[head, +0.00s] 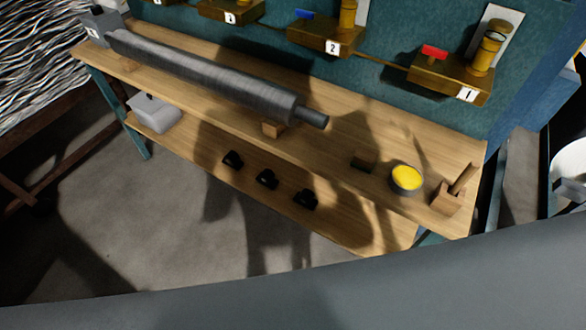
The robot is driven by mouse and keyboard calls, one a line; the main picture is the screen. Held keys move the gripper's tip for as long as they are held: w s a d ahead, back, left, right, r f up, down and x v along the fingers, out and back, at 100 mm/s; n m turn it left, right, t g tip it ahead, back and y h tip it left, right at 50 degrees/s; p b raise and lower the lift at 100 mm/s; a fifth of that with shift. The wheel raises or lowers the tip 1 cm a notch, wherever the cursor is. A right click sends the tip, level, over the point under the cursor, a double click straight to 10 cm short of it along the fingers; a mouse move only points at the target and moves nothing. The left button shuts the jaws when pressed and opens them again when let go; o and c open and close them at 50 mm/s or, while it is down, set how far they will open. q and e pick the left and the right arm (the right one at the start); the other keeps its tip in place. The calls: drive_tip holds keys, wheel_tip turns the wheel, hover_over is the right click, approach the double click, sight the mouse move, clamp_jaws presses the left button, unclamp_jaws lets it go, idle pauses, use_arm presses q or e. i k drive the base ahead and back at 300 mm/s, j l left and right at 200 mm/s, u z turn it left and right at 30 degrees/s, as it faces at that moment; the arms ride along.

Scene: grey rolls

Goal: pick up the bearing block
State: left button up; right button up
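A grey block (95,28) with a small white label sits at the far left end of the wooden bench (200,100), at the left end of a long grey roll (210,75). It looks like the bearing block, but it is small and I cannot be sure. The roll's right end has a bare shaft stub (312,118) with no block on it. The roll rests on small wooden supports (273,129). Neither of my grippers shows in the head view.
Numbered brass-coloured units (452,79) line the back.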

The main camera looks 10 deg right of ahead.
sight(266, 177)
drive_tip(key=i+j+z, duration=0.15)
drive_tip(key=z, duration=0.2)
drive_tip(key=i+j+z, duration=0.15)
drive_tip(key=z, duration=0.2)
drive_tip(key=i+j+z, duration=0.15)
drive_tip(key=j+z, duration=0.15)
drive_tip(key=i+j+z, duration=0.25)
drive_tip(key=j+z, duration=0.55)
drive_tip(key=j, duration=0.25)
